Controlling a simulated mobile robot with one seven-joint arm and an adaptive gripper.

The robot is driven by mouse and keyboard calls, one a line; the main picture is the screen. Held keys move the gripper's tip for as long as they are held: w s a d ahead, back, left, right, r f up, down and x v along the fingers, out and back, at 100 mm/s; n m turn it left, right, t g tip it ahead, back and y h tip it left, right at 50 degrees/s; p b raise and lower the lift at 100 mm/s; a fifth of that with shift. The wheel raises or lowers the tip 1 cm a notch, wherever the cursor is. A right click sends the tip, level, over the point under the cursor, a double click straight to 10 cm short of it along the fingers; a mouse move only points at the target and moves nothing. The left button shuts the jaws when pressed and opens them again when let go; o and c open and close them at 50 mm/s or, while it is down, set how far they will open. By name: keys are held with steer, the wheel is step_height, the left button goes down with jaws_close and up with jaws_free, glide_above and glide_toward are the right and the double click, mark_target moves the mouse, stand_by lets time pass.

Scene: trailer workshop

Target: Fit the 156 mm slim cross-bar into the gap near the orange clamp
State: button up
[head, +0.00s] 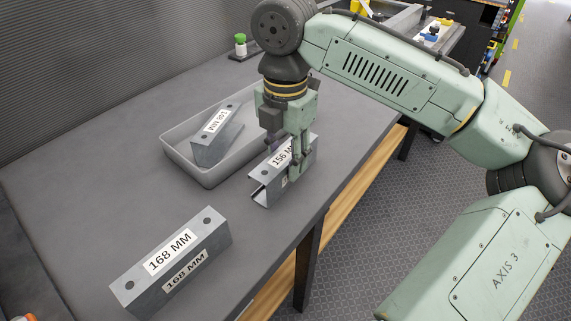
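The 156 mm cross-bar (264,190) is a grey metal channel with a white "156" label. It lies on the table beside the grey tray, its open end toward the front left. My gripper (296,172) points down at the bar's middle. One finger shows against the bar's near side and covers part of the label. The other finger is largely hidden, so I cannot tell whether the grip is closed. The orange clamp is not clearly visible; only an orange and white piece (26,317) shows at the bottom left corner. I cannot make out the gap.
A grey tray (176,163) holds another labelled bar (231,133), tilted inside. A larger bar marked 168 MM (200,248) lies at the table's front. A green-capped bottle (240,45) stands at the back. The table (80,190) is clear on the left; its right edge is near the 156 bar.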

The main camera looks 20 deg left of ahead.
steer(key=c, duration=0.7)
steer(key=shift+r, duration=0.1)
